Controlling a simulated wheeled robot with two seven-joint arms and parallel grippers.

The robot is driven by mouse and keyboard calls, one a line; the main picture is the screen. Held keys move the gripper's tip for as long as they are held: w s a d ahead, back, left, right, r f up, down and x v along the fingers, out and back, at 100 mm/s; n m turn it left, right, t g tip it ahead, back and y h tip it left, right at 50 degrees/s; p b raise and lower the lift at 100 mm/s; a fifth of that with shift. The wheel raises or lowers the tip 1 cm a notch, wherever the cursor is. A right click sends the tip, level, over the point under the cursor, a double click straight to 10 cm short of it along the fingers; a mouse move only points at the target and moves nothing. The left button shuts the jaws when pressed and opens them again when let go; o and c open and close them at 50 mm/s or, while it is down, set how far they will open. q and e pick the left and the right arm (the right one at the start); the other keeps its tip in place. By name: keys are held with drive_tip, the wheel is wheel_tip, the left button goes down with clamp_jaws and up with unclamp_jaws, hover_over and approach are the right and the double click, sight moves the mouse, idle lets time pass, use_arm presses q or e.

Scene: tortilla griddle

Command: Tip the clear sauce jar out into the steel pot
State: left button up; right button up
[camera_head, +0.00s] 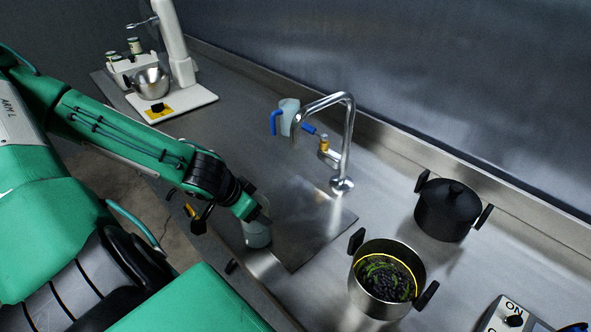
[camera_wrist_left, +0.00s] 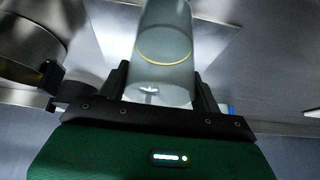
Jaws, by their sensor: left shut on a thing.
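The clear sauce jar (camera_head: 257,236) is a pale, see-through cylinder below the end of my left arm, beside the dark sink area. My left gripper (camera_head: 262,215) is shut on it. In the left wrist view the jar (camera_wrist_left: 165,45) stands between the two black fingers of the gripper (camera_wrist_left: 160,88), with a yellow line around it. The steel pot (camera_head: 366,303) is to the right of the jar, open, with black handles. Dark beans and green pieces lie inside it. A steel vessel, probably this pot, shows at the upper left in the wrist view (camera_wrist_left: 30,40). My right gripper is not in view.
A black lidded pot (camera_head: 448,212) stands behind the steel pot. A white stand mixer (camera_head: 180,75) is at the far left. A control box (camera_head: 508,315) is at the lower right.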

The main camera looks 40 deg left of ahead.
use_arm(q)
drive_tip(key=w+d+f+p, duration=0.1)
drive_tip(key=w+p, duration=0.4)
drive_tip(key=w, duration=0.8)
drive_tip(key=shift+p, duration=0.4)
drive_tip(key=shift+w+f, duration=0.1)
drive_tip(key=shift+w, duration=0.05)
drive_tip(key=o, duration=1.7)
drive_tip(key=shift+f, duration=0.1)
